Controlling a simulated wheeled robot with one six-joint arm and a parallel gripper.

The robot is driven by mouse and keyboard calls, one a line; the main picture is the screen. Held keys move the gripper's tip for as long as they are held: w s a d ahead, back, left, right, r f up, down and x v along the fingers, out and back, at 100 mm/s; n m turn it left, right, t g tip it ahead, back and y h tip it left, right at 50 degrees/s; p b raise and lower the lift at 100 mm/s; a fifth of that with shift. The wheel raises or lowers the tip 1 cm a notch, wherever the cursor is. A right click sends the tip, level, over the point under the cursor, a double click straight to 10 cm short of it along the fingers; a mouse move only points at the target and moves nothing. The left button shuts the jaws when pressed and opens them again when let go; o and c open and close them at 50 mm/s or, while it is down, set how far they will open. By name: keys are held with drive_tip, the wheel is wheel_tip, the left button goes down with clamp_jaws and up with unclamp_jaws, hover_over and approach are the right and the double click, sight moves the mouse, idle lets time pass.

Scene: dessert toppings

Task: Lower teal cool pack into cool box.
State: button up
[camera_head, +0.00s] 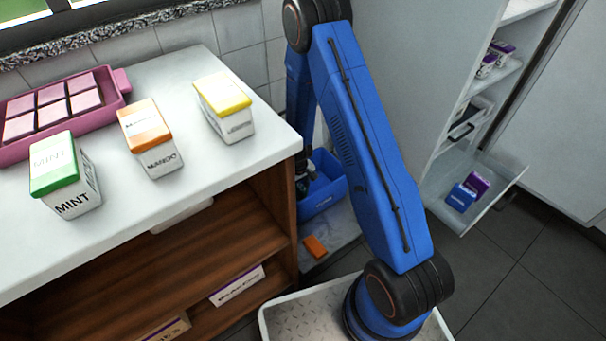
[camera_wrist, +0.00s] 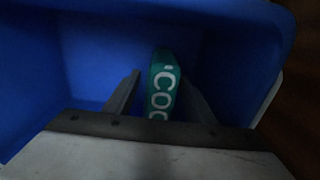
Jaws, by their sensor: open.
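The teal cool pack (camera_wrist: 163,88), with white lettering, shows in the wrist view inside the blue cool box (camera_wrist: 85,50). My gripper (camera_wrist: 160,85) reaches into the box with its fingers apart, one on each side of the pack. I cannot tell whether the pack touches the box floor. In the head view the cool box (camera_head: 328,184) stands low beside the counter, partly behind my arm. The pack is hidden there, and only a dark part of my gripper shows at the box's left edge.
An orange block (camera_head: 315,247) lies in front of the cool box. The white counter (camera_head: 180,210) at left holds a pink tray (camera_head: 125,82) and mint (camera_head: 66,177), mango (camera_head: 147,138) and yellow-lidded (camera_head: 224,107) cartons.

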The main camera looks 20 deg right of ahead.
wheel_tip(320, 180, up, 17)
drive_tip(key=shift+r, duration=0.15)
idle(0.5)
